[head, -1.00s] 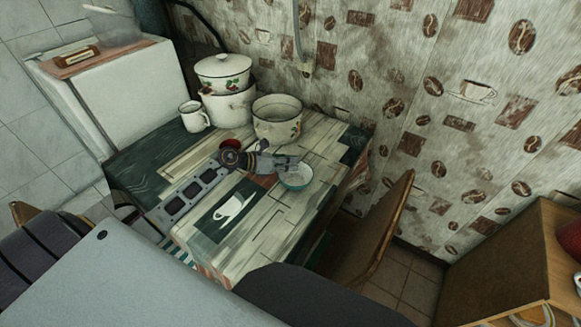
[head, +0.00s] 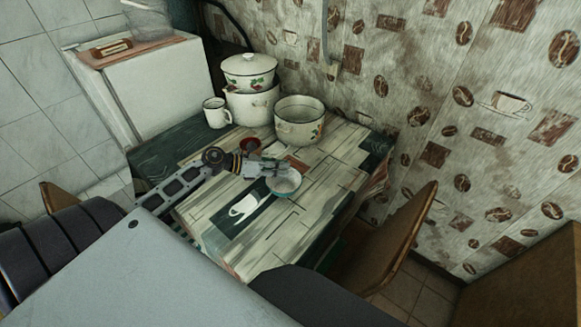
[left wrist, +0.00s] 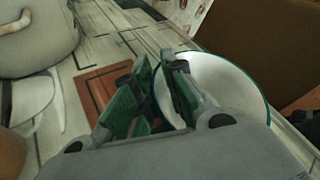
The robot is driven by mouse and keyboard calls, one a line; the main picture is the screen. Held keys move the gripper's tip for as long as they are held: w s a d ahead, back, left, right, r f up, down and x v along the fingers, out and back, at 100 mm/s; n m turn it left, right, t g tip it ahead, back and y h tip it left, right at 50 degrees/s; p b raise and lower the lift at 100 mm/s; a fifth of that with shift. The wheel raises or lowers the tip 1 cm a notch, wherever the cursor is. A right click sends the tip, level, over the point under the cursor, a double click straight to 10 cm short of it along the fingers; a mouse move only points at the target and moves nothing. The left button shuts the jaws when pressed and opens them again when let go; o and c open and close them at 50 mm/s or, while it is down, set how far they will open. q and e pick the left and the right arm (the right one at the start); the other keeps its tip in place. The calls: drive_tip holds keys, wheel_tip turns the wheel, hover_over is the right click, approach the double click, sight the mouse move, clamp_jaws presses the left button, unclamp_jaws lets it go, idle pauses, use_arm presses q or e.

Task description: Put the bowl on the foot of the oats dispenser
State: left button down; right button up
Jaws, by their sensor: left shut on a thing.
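The bowl (head: 286,184), white inside with a teal rim, is over the table near the printed cup. My left gripper (head: 268,169) is shut on its near-left rim. In the left wrist view the bowl (left wrist: 232,85) fills the right side, with one finger inside the rim and one outside; the left gripper (left wrist: 163,95) shows there too. I cannot tell how far the bowl is above the table. A clear container (head: 147,20) stands on the white cabinet at upper left; I cannot tell whether it is the oats dispenser. My right gripper is not in view.
A flowered open pot (head: 299,122), a lidded pot (head: 250,72) on another pot (head: 252,106) and a white mug (head: 216,112) stand at the table's back. A wooden chair (head: 392,242) stands at the right.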

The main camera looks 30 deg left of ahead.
use_arm(q)
drive_tip(key=shift+s+a, duration=2.7)
drive_tip(key=shift+s, duration=0.15)
